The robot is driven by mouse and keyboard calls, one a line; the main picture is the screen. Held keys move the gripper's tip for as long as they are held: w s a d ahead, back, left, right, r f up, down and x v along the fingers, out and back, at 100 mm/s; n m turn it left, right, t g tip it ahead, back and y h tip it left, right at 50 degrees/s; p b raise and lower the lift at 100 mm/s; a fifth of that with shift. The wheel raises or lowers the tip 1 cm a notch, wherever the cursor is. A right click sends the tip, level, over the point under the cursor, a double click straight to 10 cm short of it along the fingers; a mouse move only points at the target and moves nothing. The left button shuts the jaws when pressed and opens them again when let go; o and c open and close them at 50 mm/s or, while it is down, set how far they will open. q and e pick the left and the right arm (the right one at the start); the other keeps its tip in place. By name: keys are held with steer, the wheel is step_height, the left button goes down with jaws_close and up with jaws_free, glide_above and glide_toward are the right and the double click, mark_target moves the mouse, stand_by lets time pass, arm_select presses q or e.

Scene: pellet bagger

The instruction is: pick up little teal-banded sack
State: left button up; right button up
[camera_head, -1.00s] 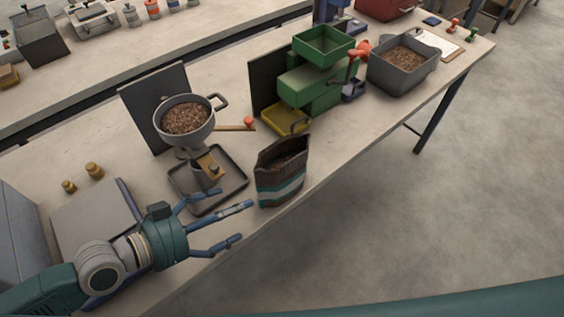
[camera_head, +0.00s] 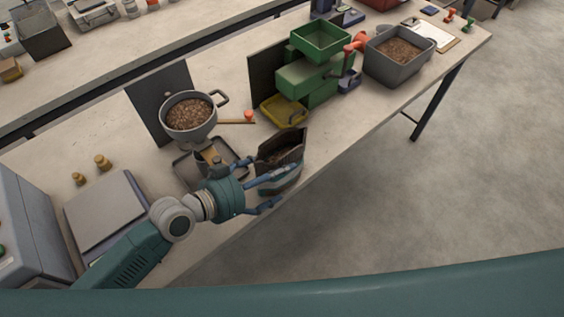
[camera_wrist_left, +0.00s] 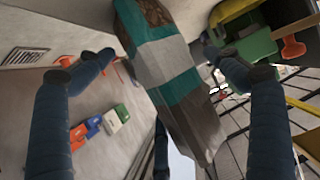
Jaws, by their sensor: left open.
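The little teal-banded sack (camera_head: 283,152) stands upright on the table near its front edge, open at the top with brown pellets inside. In the left wrist view the sack (camera_wrist_left: 165,62), with teal and pale bands, lies between the spread fingers. My left gripper (camera_head: 272,184) is open and has its fingers around the sack's lower part, partly hiding it in the head view. In the left wrist view the fingers of my left gripper (camera_wrist_left: 165,85) stand apart from the sack's sides. My right gripper is not in view.
A metal tray (camera_head: 188,178) with a pellet-filled hopper (camera_head: 189,120) above it stands left of the sack. A green machine (camera_head: 305,80) with a yellow pan (camera_head: 284,110) is behind it. A grey bin (camera_head: 372,68) stands farther right. A flat scale plate (camera_head: 105,212) lies left.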

arm_select(q)
steer(key=shift+w+d, duration=0.1)
steer(key=shift+d, duration=0.05)
steer(key=c, duration=1.6)
steer(key=shift+r, duration=0.1)
steer(key=shift+c, duration=0.9)
